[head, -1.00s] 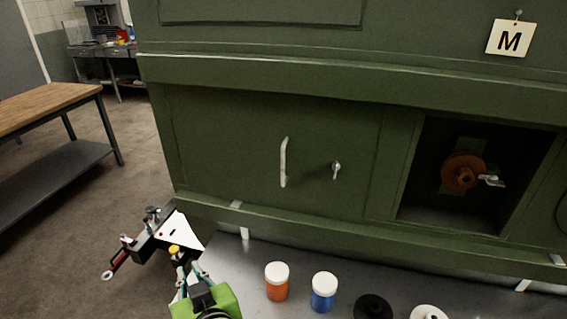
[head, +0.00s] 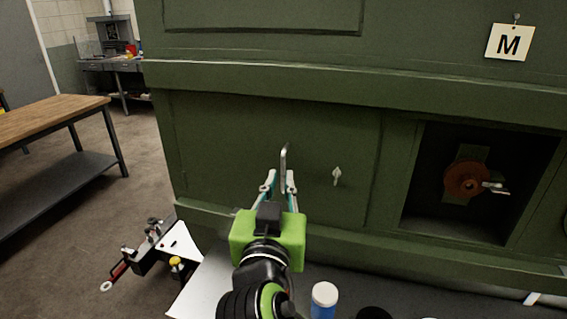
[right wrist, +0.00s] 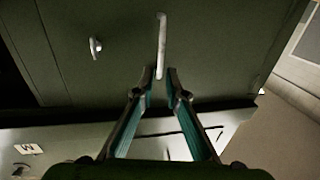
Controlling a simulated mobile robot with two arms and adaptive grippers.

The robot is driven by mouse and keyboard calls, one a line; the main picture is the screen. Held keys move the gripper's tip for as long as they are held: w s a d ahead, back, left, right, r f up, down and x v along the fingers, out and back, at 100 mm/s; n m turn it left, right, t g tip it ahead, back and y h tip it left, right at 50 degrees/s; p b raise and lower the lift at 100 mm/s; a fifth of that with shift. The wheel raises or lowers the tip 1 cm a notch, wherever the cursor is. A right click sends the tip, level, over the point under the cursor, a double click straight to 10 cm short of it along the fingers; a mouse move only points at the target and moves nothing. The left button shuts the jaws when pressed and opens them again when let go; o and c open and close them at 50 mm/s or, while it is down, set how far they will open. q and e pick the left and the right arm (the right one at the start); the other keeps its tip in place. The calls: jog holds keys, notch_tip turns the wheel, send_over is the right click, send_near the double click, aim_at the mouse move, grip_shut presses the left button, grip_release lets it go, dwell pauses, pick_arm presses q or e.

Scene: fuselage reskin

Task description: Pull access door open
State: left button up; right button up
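The green access door (head: 230,135) is a flat panel that looks closed. It carries a pale upright bar handle (head: 284,158) and a small latch knob (head: 337,176). The right wrist view shows the handle (right wrist: 161,42) and the knob (right wrist: 95,47) too. My right gripper (head: 278,178) is open in front of the door, at the handle's lower part. In the right wrist view its two fingertips (right wrist: 160,78) stand apart on either side of the handle's near end, with gaps visible. My left gripper is not in view.
Right of the door is an open recess with an orange-brown wheel (head: 466,180). A blue jar (head: 323,298) and a black lid (head: 374,313) sit on the metal surface below. A tow-bar-like frame (head: 150,250) is at lower left. A workbench (head: 50,118) stands left; open floor lies between.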

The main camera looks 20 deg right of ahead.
aim_at(283, 167)
jog(key=x, duration=0.6)
jog(key=shift+w+d, duration=0.15)
jog(key=shift+w, duration=0.25)
grip_shut()
jog(key=shift+f, duration=0.1)
